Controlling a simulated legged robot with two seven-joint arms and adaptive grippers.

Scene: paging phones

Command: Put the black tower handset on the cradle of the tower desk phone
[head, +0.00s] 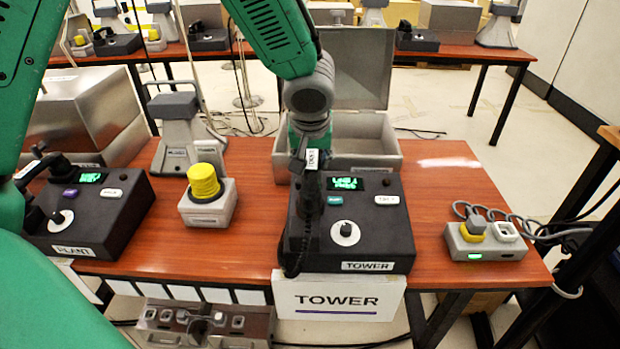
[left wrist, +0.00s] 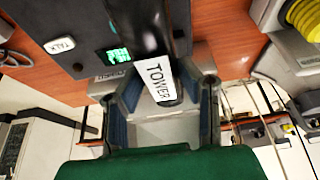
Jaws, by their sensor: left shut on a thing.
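The tower desk phone (head: 383,235) is a black box with a lit green display, buttons, a white dial and a TOWER label on its front. My left gripper (head: 308,150) is above its left rear part, pointing down. It is shut on the black tower handset (head: 308,190), which also shows in the left wrist view (left wrist: 148,35). The handset's white TOWER label lies between the fingers (left wrist: 165,100). The handset is over the left side of the phone, and its coiled cord hangs there. The cradle is hidden behind it; I cannot tell whether they touch. My right gripper is out of view.
The plant phone (head: 95,235) stands left on the table. A grey device with a yellow ribbed cap (head: 207,190) stands between the phones. An open metal case (head: 350,130) is behind the tower phone, and a grey charger box (head: 485,242) is to its right.

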